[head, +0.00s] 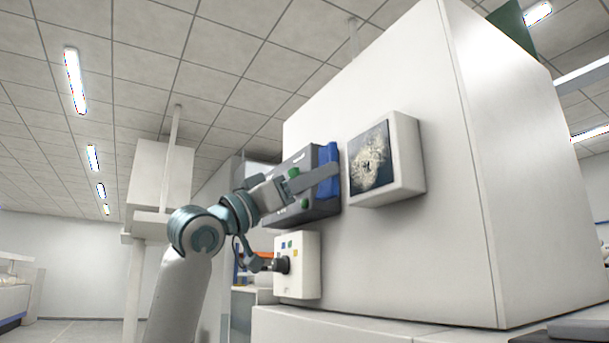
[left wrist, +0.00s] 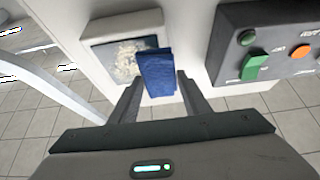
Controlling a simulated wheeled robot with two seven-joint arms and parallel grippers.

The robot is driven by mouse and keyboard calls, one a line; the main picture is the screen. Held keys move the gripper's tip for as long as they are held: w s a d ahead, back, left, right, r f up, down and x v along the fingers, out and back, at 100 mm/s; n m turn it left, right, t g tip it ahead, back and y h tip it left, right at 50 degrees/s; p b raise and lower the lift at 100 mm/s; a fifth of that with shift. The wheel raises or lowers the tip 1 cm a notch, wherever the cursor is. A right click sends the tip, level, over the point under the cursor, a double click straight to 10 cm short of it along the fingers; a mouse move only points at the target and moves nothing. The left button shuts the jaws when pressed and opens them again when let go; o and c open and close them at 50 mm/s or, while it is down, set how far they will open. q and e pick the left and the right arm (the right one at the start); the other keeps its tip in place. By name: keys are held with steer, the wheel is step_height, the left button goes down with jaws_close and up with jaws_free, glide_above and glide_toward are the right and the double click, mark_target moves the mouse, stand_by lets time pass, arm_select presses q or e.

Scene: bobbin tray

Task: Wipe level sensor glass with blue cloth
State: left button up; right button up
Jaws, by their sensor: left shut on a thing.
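The level sensor glass (head: 369,160) is a dark square pane with a large pale, blotchy smear, set in the front of a white box (head: 408,160) on a big white cabinet. The left wrist view also shows the smeared glass (left wrist: 122,60), partly hidden by the cloth. My left gripper (head: 327,172) is shut on the blue cloth (head: 329,155), which hangs folded between its fingers in the left wrist view (left wrist: 157,72). The cloth is just left of the glass in the head view. I cannot tell whether they touch. My right gripper is not in view.
A dark grey control panel (head: 316,206) with green and orange buttons sits close beside the sensor box, behind my left gripper. Below it is a small white box (head: 303,265) with a black knob. The cabinet face (head: 450,240) below and right of the sensor is bare.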

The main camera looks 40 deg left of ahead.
mark_target(336, 182)
arm_select(q)
steer(key=shift+w+d, duration=0.3)
steer(key=shift+w, duration=0.4)
steer(key=shift+w+d, duration=0.25)
steer(key=shift+w, duration=0.4)
steer(key=shift+w+d+p, duration=0.2)
steer(key=shift+w+p, duration=0.05)
steer(key=shift+w, duration=0.25)
steer(key=shift+w+d+p, duration=0.2)
steer(key=shift+w+p, duration=0.05)
steer(key=shift+w, duration=0.25)
steer(key=shift+s+d, duration=0.1)
steer(key=shift+d, duration=0.05)
steer(key=shift+s+d+b, duration=0.2)
steer(key=shift+s+d, duration=0.2)
steer(key=shift+d, duration=0.4)
steer(key=shift+s+d+b, duration=0.2)
steer(key=shift+s+d, duration=0.15)
steer(key=shift+d, duration=0.4)
steer(key=shift+s+d+b, duration=0.2)
steer(key=shift+s+d, duration=0.1)
steer(key=shift+d, duration=0.6)
steer(key=shift+s+d+b, duration=0.15)
steer(key=shift+s+d, duration=0.1)
steer(key=shift+d, duration=0.6)
